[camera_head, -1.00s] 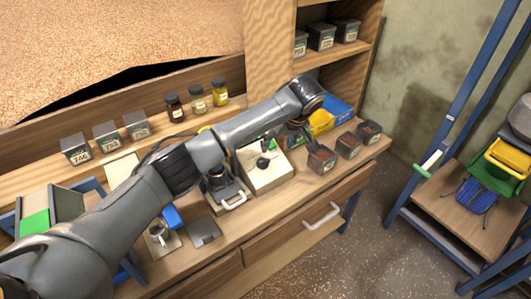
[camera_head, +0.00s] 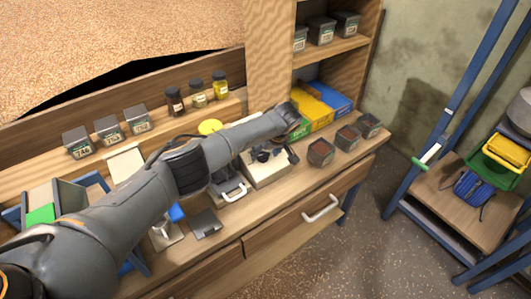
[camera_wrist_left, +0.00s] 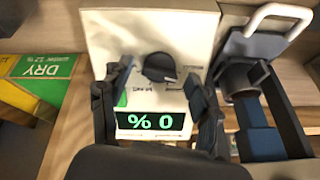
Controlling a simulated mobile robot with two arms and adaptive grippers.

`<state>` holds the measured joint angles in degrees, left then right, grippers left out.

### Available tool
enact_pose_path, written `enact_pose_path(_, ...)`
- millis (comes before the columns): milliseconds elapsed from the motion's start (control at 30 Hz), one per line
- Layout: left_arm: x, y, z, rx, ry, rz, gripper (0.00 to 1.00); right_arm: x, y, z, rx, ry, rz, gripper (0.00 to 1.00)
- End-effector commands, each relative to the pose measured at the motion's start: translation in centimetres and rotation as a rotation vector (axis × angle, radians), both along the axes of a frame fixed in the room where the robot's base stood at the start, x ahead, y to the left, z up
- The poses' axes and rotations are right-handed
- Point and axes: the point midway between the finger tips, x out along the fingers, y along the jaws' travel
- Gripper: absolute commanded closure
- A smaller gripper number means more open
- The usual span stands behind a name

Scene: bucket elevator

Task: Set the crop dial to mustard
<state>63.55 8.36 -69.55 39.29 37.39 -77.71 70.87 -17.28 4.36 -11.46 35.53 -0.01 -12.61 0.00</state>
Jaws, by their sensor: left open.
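The crop dial (camera_wrist_left: 158,67) is a round black knob on the white face of a meter box (camera_wrist_left: 105,35). In the head view the white meter box (camera_head: 268,177) stands on the bench under my left arm. My left gripper (camera_wrist_left: 158,76) is open, with one finger on each side of the dial. I cannot tell whether the fingers touch it. My right gripper is not in view.
A metal device with a white handle (camera_head: 233,191) stands close beside the meter. Dark sample tins (camera_head: 321,152) are to the right, and green, yellow and blue boxes (camera_head: 318,112) stand behind. Small jars (camera_head: 198,93) line the back ledge. The bench front has a drawer handle (camera_head: 321,209).

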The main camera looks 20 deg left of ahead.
Motion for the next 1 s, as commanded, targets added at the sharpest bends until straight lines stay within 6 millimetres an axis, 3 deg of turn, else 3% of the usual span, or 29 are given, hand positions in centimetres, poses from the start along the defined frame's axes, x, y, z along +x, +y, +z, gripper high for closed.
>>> enact_pose_path(333,0.08,0.11,-0.27,0.0,-0.001,0.0,0.38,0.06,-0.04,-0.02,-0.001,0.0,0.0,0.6)
enact_pose_path(600,0.07,0.12,-0.27,0.0,0.0,0.0,0.92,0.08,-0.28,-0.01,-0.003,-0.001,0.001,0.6)
enact_pose_path(1000,0.05,0.13,-0.29,0.017,0.023,-0.055,0.92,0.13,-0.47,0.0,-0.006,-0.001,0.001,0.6)
